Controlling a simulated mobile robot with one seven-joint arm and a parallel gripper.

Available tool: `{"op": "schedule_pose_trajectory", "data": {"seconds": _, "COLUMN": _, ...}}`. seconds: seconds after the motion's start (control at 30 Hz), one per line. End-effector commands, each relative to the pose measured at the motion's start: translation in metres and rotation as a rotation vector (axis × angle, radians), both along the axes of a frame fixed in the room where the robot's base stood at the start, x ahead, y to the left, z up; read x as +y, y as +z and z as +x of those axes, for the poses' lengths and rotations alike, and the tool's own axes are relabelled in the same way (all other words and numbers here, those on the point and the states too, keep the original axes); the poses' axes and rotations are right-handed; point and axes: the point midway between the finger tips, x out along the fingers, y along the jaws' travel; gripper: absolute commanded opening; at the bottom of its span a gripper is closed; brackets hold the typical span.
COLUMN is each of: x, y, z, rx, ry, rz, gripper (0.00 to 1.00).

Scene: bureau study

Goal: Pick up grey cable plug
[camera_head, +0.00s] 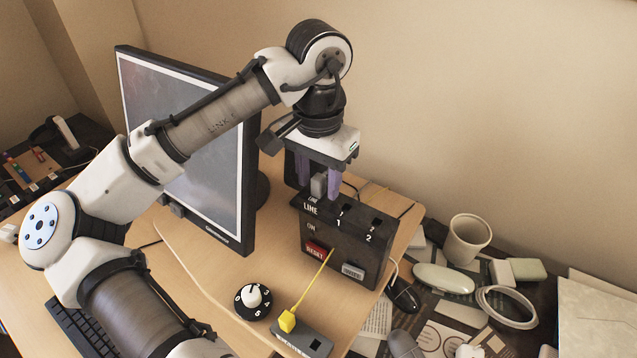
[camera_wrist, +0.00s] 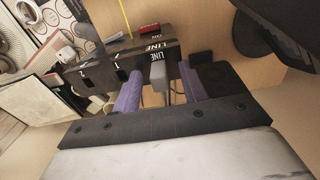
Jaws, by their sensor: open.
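The grey cable plug (camera_head: 318,186) stands upright at the top of the black switch box (camera_head: 345,247), by its LINE marking. In the wrist view the plug (camera_wrist: 157,74) shows between my two purple fingers, closer to the right one. My gripper (camera_head: 319,181) is over the box top, pointing down, with its fingers apart on either side of the plug. In the wrist view my gripper (camera_wrist: 160,82) is open, with gaps beside the plug. The plug's lower end and the exact finger clearance are hard to see.
A monitor (camera_head: 185,150) stands close to the left of my gripper. A yellow cable plug (camera_head: 287,320) sits in a grey strip (camera_head: 303,337) before the box, near a black dial (camera_head: 253,300). A cup (camera_head: 467,238) and clutter lie right.

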Motion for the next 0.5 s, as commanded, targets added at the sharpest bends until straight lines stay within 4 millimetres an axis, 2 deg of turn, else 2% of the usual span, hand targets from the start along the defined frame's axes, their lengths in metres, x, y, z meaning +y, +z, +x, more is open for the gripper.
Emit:
{"op": "schedule_pose_trajectory", "data": {"seconds": 0.17, "x": -0.0001, "y": -0.0002, "z": 0.0001, "rx": 0.0, "ry": 0.0, "rz": 0.0, "gripper": 0.43}}
{"op": "schedule_pose_trajectory", "data": {"seconds": 0.5, "x": -0.0001, "y": 0.0, "z": 0.0001, "rx": 0.0, "ry": 0.0, "rz": 0.0, "gripper": 0.0}}
